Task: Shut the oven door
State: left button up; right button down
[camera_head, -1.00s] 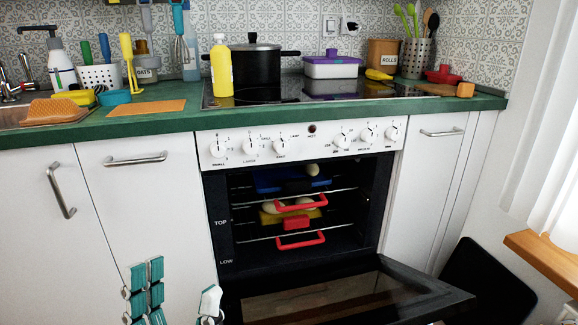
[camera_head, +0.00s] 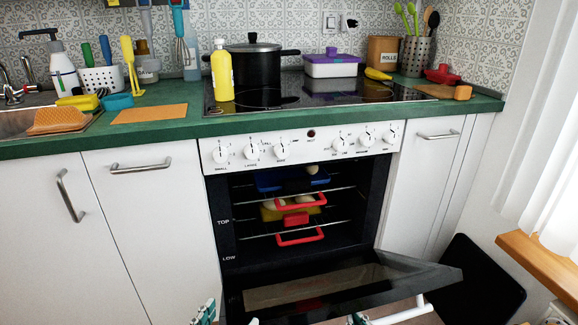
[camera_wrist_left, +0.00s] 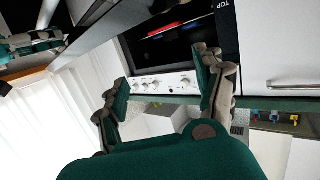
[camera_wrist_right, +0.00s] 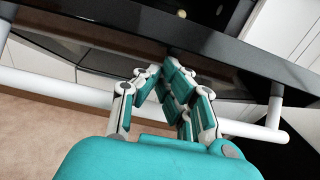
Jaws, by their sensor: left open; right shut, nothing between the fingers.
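The oven door (camera_head: 330,287) hangs partly open, tilted up a little from flat, with its glass facing up. Its white handle (camera_head: 405,313) shows beyond the front edge and crosses the right wrist view (camera_wrist_right: 60,90). My right gripper (camera_wrist_right: 163,70) is shut and empty, its fingertips close against the door's outer side beside the handle; contact is unclear. Its tips show at the bottom of the head view (camera_head: 357,318). My left gripper (camera_head: 228,314) is open and empty, left of the door. In the left wrist view (camera_wrist_left: 163,68) its fingers are spread before the oven front.
Inside the oven, a blue dish (camera_head: 285,180) and a yellow dish (camera_head: 290,211) sit on racks. A red handle (camera_head: 300,237) shows lower. A black chair-like object (camera_head: 485,285) stands right of the door. White cabinets (camera_head: 125,240) are on the left.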

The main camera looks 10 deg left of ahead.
aim_at(356, 304)
jog(key=shift+w+a+r+p, duration=0.1)
jog(key=shift+w+r+p, duration=0.2)
jog(key=shift+r, duration=0.35)
pick_arm(q)
jog(key=f+g, duration=0.1)
jog(key=s+a+f+g, duration=0.1)
jog(key=f, duration=0.1)
jog(key=s+f+g+y, duration=0.1)
jog(key=shift+s+a+f, duration=0.15)
jog(key=shift+f, duration=0.1)
